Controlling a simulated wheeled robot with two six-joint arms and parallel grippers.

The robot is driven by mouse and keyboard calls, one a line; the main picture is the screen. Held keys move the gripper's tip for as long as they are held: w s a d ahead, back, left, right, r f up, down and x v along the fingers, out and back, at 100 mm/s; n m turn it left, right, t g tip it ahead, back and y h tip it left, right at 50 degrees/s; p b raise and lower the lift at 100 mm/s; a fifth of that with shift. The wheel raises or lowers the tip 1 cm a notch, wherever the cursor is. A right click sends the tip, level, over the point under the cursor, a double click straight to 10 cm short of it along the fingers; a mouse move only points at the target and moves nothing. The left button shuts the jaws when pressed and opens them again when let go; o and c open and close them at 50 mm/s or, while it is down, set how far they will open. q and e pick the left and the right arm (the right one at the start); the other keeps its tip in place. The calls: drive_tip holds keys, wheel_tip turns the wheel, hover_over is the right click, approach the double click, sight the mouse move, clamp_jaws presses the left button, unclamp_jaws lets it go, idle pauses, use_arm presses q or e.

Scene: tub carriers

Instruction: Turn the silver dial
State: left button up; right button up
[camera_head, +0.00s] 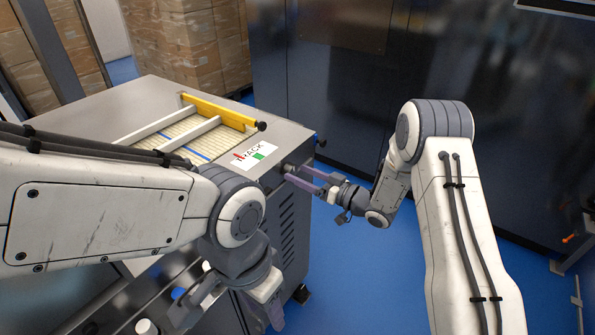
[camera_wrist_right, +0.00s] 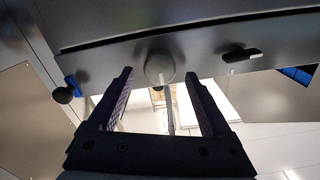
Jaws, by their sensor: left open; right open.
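The silver dial (camera_wrist_right: 159,66) is a round grey knob on the machine's metal side panel, seen in the right wrist view with a thin pale bar below it. In the head view the dial (camera_head: 289,168) is small, at the machine's right upper edge. My right gripper (camera_head: 295,173) is open, its two purple-grey fingers pointing at the panel around the dial. In the right wrist view the fingertips (camera_wrist_right: 159,76) lie on either side of the dial, with gaps visible; I cannot tell how deep they reach. My left gripper (camera_head: 232,312) is open and empty, low in front of the machine.
The grey machine (camera_head: 285,128) has a top opening with a yellow bar (camera_head: 220,110) and white rails. A black knob (camera_wrist_right: 62,95) and a black handle (camera_wrist_right: 242,55) flank the dial. Stacked cartons (camera_head: 190,45) stand behind. Blue floor (camera_head: 350,270) is clear at the machine's right.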

drive_tip(key=shift+x, duration=0.85)
clamp_jaws()
drive_tip(key=shift+f+n+b, duration=0.2)
drive_tip(key=shift+n+b, duration=0.9)
drive_tip(key=shift+b, duration=0.05)
drive_tip(key=shift+s+a+n+b, duration=0.1)
drive_tip(key=shift+n+b, duration=3.85)
drive_tip(key=shift+b, duration=0.9)
drive_tip(key=shift+s+n+b, duration=0.1)
drive_tip(key=shift+n+b, duration=3.85)
drive_tip(key=shift+b, duration=0.9)
unclamp_jaws()
